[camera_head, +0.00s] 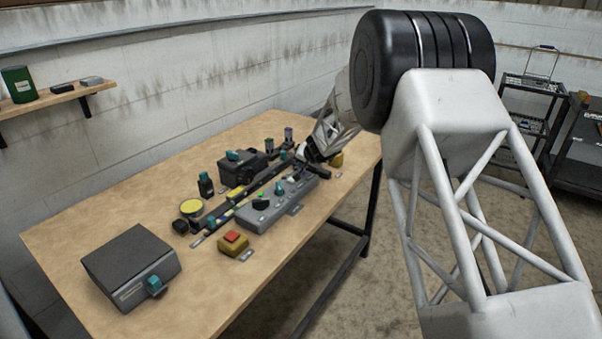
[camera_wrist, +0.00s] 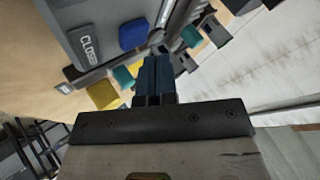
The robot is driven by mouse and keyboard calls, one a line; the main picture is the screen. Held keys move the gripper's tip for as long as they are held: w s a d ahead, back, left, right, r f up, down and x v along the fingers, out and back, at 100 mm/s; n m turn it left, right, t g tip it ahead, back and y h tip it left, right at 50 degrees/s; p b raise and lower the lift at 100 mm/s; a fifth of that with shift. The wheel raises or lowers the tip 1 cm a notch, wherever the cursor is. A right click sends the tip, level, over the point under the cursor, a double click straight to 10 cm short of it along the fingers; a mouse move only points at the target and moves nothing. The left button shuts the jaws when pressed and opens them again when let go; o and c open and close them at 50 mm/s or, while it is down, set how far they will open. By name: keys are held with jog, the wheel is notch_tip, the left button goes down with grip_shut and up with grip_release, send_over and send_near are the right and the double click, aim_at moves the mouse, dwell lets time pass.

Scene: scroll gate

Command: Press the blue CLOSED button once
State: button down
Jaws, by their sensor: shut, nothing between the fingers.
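The blue button (camera_wrist: 133,33) sits on a grey panel, beside a dark label plate reading CLOSED (camera_wrist: 88,48) in the wrist view. My gripper (camera_wrist: 155,62) is shut and empty, its dark fingers pressed together just below and right of the blue button in that view. A small gap shows between fingertips and button in the picture; their distance in depth is hard to tell. In the head view my gripper (camera_head: 322,170) is at the far right end of the grey control box (camera_head: 268,216). The blue button cannot be made out there.
A red button on a yellow base (camera_head: 233,240) stands in front of the control box. A dark grey box (camera_head: 130,262) with a teal part is at the table's left. Several small devices stand behind the control box. The table (camera_head: 190,300) is clear at front.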

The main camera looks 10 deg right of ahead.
jog(key=shift+r, duration=2.6)
jog(key=shift+s+a+r, duration=0.1)
jog(key=shift+s+r, duration=0.15)
jog(key=shift+s, duration=0.05)
jog(key=s+a+r+n+g, duration=0.15)
jog(key=s+r, duration=0.35)
jog(key=s, duration=0.5)
jog(key=s+a+r+n+g, duration=0.15)
jog(key=s+r, duration=0.35)
jog(key=s, duration=0.5)
jog(key=s+a+r, duration=0.2)
jog(key=s+r, duration=0.4)
jog(key=s, duration=0.5)
jog(key=s+d+f+g+h, duration=0.1)
jog(key=s, duration=1.5)
jog(key=s+d+f+n+g+h, duration=0.1)
jog(key=s+d+f+g+h, duration=0.1)
jog(key=s, duration=1.5)
jog(key=shift+s+d+n, duration=0.2)
jog(key=shift+s+n, duration=0.05)
jog(key=shift+n, duration=0.05)
